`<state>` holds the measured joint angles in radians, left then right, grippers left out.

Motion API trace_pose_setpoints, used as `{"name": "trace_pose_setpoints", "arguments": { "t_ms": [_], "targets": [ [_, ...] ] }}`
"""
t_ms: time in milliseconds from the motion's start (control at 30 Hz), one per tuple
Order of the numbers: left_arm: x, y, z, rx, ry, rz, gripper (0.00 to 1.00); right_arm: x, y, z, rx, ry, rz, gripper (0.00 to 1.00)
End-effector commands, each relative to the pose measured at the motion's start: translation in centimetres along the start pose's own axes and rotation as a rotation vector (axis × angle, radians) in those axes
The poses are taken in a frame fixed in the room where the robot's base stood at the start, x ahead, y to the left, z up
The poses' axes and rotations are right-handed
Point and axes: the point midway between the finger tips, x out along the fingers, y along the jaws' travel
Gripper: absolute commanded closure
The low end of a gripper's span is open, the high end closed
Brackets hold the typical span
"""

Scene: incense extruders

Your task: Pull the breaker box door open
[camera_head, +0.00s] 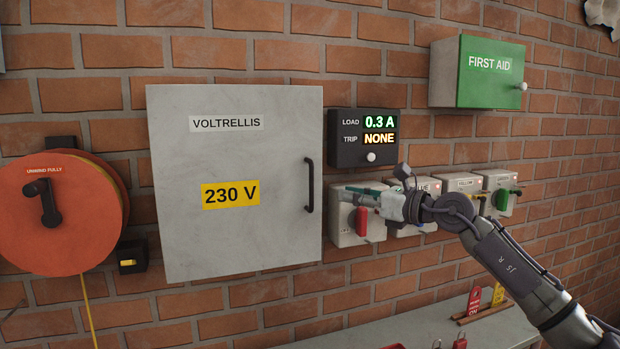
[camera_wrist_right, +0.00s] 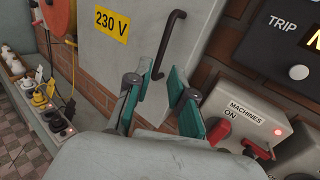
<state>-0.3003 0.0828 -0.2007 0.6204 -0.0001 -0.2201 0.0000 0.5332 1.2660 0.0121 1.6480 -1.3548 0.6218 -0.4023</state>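The breaker box is a grey box whose door (camera_head: 235,160) carries a VOLTRELLIS label and a yellow 230 V label; the door looks shut. Its black vertical bar handle (camera_head: 309,185) is at the door's right edge. In the right wrist view the handle (camera_wrist_right: 168,45) lies ahead of the fingers, its lower end appearing between the teal fingertips. My right gripper (camera_head: 352,192) is to the right of the handle, in front of a switch box, and looks apart from the handle. In the wrist view this gripper (camera_wrist_right: 158,90) is open and empty. My left gripper is not in view.
A load display (camera_head: 363,138) and a switch box with a red lever (camera_head: 361,222) are close right of the door. More switch boxes follow along the wall. An orange reel (camera_head: 60,215) hangs at left. A green first aid cabinet (camera_head: 490,72) is upper right. A bench (camera_head: 430,325) runs below.

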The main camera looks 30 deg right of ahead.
Motion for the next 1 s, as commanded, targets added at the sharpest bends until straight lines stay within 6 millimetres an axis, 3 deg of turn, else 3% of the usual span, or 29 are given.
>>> {"name": "trace_pose_setpoints", "arguments": {
  "t_ms": [33,200,500,933,1000],
  "targets": [
    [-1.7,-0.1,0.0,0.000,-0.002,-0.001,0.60,1.1,-0.1,1.0,0.009,-0.006,0.001,0.78],
    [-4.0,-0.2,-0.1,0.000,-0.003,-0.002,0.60,4.9,-0.1,0.9,0.010,-0.006,0.002,0.78],
    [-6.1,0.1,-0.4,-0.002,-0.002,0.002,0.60,9.8,-0.1,0.3,0.008,-0.003,-0.001,0.78],
    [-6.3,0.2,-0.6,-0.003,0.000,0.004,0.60,10.9,-0.1,-0.1,0.004,0.000,-0.001,0.78],
    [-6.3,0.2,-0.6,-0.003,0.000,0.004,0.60,10.9,-0.1,-0.1,0.005,0.000,-0.001,0.86]
  ]
}}
